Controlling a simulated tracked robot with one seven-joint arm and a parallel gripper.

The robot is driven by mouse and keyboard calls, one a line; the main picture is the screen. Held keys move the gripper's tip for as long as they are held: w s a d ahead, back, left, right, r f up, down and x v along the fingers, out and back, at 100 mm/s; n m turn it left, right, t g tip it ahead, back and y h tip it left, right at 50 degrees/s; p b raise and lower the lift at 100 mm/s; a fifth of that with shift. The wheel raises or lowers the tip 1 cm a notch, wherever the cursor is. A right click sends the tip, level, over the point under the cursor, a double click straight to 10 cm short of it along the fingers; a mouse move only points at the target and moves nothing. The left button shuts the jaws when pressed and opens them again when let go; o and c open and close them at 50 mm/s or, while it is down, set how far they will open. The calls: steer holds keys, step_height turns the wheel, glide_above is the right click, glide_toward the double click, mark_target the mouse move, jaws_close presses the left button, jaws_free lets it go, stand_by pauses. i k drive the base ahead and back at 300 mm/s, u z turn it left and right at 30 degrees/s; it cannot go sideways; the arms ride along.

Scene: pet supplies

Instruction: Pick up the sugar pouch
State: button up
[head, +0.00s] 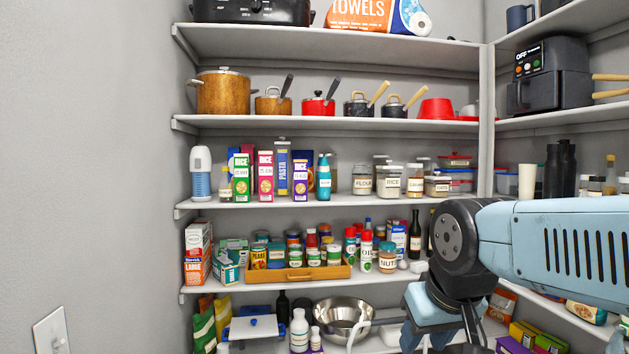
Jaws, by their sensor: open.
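I cannot pick out a pouch with a readable sugar label. Several upright pouches, yellow and green (204,325), stand at the left end of the lowest visible shelf; their labels are too small to read. My blue and black arm reaches in from the right and bends down in front of the lower shelves. It hides part of the shelf corner. My gripper's fingers do not show; the arm runs out of the bottom of the picture.
A metal bowl (342,314), white bottles (299,331) and a blue-and-white scale (254,328) share the low shelf. Above are a wooden tray (298,272) of cans, boxes and jars, then pots (222,92). Orange packets (502,301) lie on the right shelf.

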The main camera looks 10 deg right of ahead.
mark_target(322, 173)
steer(key=u, duration=0.05)
steer(key=i, duration=1.35)
steer(key=z, duration=0.6)
